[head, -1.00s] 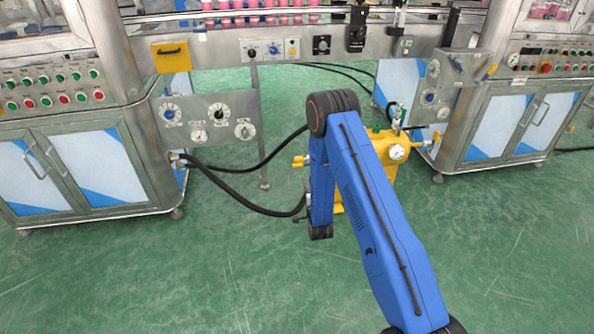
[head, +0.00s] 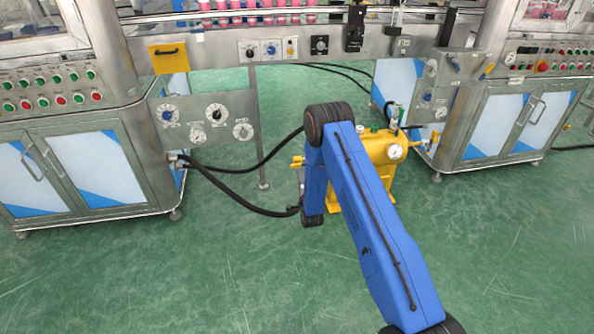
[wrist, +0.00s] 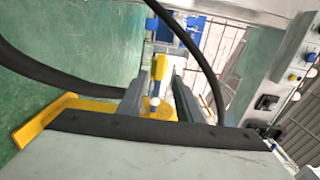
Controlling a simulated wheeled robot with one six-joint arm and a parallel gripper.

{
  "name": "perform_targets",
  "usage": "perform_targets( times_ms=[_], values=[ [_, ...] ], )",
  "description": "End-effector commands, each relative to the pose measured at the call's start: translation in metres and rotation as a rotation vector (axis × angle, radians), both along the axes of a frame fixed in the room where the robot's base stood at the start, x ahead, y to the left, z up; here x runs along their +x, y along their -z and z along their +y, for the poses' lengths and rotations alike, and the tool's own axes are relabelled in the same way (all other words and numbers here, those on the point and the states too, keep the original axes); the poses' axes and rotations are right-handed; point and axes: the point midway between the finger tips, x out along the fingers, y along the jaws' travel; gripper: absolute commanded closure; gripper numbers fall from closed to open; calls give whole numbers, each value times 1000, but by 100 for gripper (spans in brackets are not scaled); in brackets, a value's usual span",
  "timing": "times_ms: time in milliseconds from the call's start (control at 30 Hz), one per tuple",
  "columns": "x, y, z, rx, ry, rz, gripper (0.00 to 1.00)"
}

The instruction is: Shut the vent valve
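A yellow pump unit (head: 372,182) stands on the floor behind my blue arm in the head view, with a round gauge (head: 395,152) and small fittings on top. I cannot tell which fitting is the vent valve. In the wrist view, my gripper (wrist: 158,95) has its two grey fingers apart. A yellow fitting (wrist: 159,67) with a small pale and blue end (wrist: 153,103) shows between them; I cannot tell whether the fingers touch it. In the head view, my arm hides most of the gripper and part of the unit.
A black hose (head: 240,209) runs from the left machine (head: 95,170) toward the pump unit; dark hoses also cross the wrist view (wrist: 60,72). The right machine (head: 490,125) stands close beside the unit. Green floor (head: 150,280) in front is clear.

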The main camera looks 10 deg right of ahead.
Motion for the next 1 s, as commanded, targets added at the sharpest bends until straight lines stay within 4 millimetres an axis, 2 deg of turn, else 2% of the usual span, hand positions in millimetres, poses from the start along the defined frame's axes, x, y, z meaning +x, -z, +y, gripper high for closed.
perform_targets(
  times_ms=[200, 400, 600, 833, 867, 900, 1000],
  values=[
    [37, 0, 0, 0, 0, -1, 68],
    [60, 0, 0, 1, 0, 0, 68],
    [69, 0, 0, 0, 0, 0, 68],
    [69, 0, 0, 0, 0, 0, 68],
    [69, 0, 0, 0, 0, 0, 70],
    [69, 0, 0, 0, 0, 0, 80],
    [69, 0, 0, 0, 0, 0, 100]
  ],
)
